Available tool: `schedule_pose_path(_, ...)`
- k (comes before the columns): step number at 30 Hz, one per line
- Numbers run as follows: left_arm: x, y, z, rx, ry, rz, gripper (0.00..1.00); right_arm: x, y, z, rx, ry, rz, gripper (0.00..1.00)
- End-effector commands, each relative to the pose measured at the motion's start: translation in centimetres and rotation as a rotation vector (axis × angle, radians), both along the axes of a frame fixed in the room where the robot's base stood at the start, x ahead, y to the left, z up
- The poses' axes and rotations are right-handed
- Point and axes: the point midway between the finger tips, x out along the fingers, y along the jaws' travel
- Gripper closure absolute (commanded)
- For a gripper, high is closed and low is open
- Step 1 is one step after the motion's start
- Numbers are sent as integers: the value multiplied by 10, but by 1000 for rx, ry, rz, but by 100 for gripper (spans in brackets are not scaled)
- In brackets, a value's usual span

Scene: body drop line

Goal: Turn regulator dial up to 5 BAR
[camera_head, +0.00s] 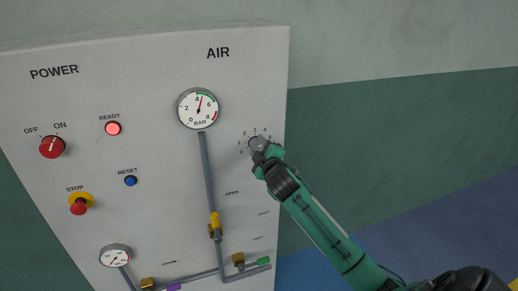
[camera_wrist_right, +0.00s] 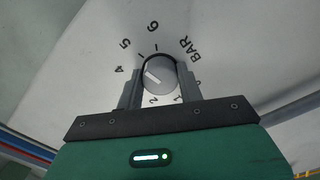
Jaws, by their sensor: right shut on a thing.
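The regulator dial (camera_head: 255,142) is a small round grey knob at the right side of the panel, under the AIR label. In the right wrist view the dial (camera_wrist_right: 160,72) shows a white pointer line, ringed by numbers up to 6 and the word BAR. The pointer's exact number is hard to tell. My right gripper (camera_head: 262,149) is shut on the dial, one finger on each side in the wrist view (camera_wrist_right: 160,90). The large pressure gauge (camera_head: 198,109) has its red needle a little past 4, short of 6. My left gripper is not in view.
The panel (camera_head: 160,75) also carries a red power switch (camera_head: 52,147), a lit red READY lamp (camera_head: 113,128), a blue RESET button (camera_head: 131,181) and a red-yellow STOP button (camera_head: 80,203). Pipes and valves run below the gauge. Open space lies right of the panel.

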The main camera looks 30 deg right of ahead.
Motion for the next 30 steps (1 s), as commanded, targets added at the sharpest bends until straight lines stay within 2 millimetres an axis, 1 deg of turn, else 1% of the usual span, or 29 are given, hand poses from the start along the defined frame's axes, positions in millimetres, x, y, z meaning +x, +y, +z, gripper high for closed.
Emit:
schedule_pose_path(13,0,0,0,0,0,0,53,0,0,-1,10,-1,0,86)
schedule_pose_path(14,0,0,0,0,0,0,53,0,0,-1,9,-1,0,59)
schedule_pose_path(15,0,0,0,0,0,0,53,0,0,-1,9,-1,0,51)
schedule_pose_path(17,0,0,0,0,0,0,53,0,0,-1,9,-1,0,41)
schedule_pose_path(26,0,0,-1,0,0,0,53,-1,0,-1,9,-1,0,41)
schedule_pose_path(30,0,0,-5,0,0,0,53,-10,2,-3,8,-1,0,41)
